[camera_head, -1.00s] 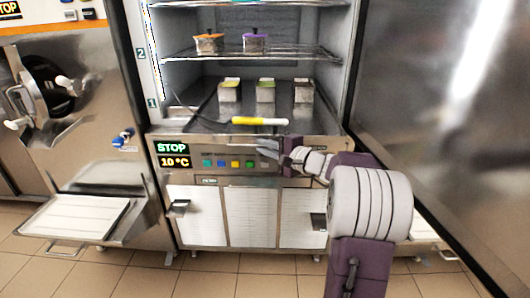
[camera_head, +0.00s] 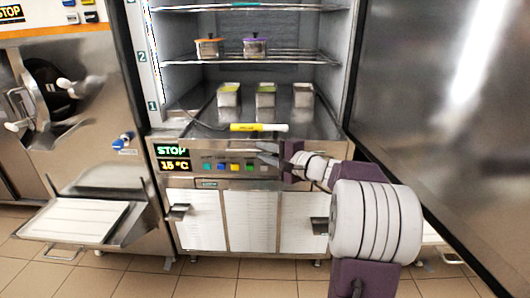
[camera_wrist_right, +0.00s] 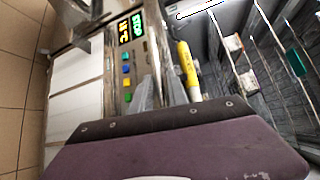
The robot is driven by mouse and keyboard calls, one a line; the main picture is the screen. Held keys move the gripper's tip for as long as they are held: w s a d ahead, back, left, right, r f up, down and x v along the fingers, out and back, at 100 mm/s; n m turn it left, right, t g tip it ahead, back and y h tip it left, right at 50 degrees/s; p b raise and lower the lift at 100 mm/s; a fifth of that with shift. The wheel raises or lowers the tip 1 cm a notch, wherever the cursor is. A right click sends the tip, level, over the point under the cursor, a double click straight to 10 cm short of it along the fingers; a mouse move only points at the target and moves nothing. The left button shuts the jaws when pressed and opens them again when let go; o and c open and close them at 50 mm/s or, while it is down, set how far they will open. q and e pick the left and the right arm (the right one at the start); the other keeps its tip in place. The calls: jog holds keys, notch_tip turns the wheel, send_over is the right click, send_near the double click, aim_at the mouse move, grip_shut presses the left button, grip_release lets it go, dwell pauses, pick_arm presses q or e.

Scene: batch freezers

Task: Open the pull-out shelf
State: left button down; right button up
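The middle freezer stands open. Its lowest shelf (camera_head: 305,127) is a metal surface above the control panel (camera_head: 225,166) and appears pushed in. A yellow-handled tool (camera_head: 258,127) lies near its front edge and also shows in the right wrist view (camera_wrist_right: 188,72). My right gripper (camera_head: 264,153) is in front of the right part of the panel, just below the shelf edge. Its fingers are apart, and in the wrist view they (camera_wrist_right: 158,92) point at the panel's upper edge. I cannot tell whether they touch it. My left gripper is not in view.
Three metal containers (camera_head: 265,95) stand on the lowest shelf, and two lidded pots (camera_head: 255,46) on the wire shelf above. The large open door (camera_head: 440,110) bounds the right side. At left, another machine has a ledge with a white tray (camera_head: 75,220).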

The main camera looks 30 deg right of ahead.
jog(key=shift+s, duration=0.1)
jog(key=v, duration=0.9)
jog(key=shift+p, duration=0.4)
